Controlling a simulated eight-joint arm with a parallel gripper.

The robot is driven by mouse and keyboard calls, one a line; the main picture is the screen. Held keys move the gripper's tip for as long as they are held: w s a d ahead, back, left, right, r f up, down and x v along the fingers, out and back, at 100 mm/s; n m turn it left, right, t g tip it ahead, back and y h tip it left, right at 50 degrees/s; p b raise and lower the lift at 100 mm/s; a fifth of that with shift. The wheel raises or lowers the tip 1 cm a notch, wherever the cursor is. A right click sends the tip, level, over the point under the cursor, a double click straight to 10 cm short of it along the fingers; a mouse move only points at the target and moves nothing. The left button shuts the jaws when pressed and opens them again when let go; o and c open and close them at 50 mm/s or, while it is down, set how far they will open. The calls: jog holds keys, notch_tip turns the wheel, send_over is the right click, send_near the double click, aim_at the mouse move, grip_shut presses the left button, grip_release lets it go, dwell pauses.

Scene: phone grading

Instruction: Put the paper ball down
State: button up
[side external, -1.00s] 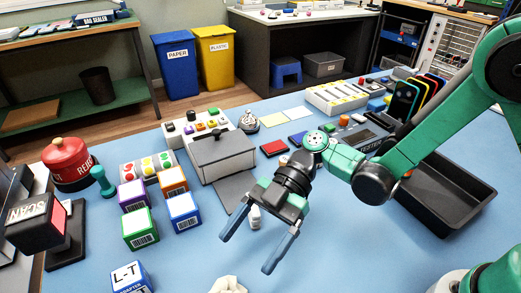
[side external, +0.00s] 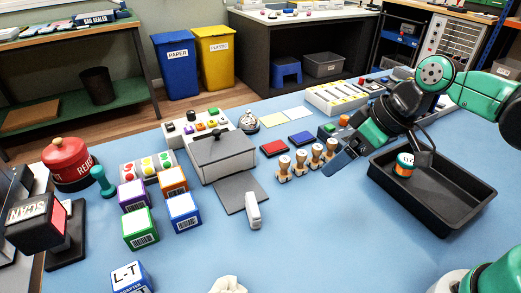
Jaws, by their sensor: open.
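A crumpled, cream-white thing that looks like the paper ball (side external: 228,286) rests on the blue table at the bottom edge of the side view, partly cut off by the frame. My gripper (side external: 340,166) is far from it, up and to the right, above the table between the row of wooden-handled stamps (side external: 300,162) and the black tray (side external: 462,214). Its jaws are open, with a dark blue-grey finger pointing down to the left. I see nothing held between the fingers, though the far finger is hard to make out.
An orange and white round container (side external: 404,166) shows at the black tray's back left. A small white device (side external: 254,212) lies by a grey mat (side external: 240,194). Coloured boxes (side external: 183,212) and a scanner (side external: 35,222) stand left. The front middle of the table is clear.

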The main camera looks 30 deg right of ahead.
jog(key=d+m+t+h, duration=0.1)
jog(key=d+r+m+h, duration=0.1)
jog(key=d, duration=0.1)
jog(key=s+d+m+t+h, duration=0.1)
jog(key=d+m, duration=0.1)
jog(key=shift+r+t, duration=0.15)
jog(key=shift+t, duration=0.15)
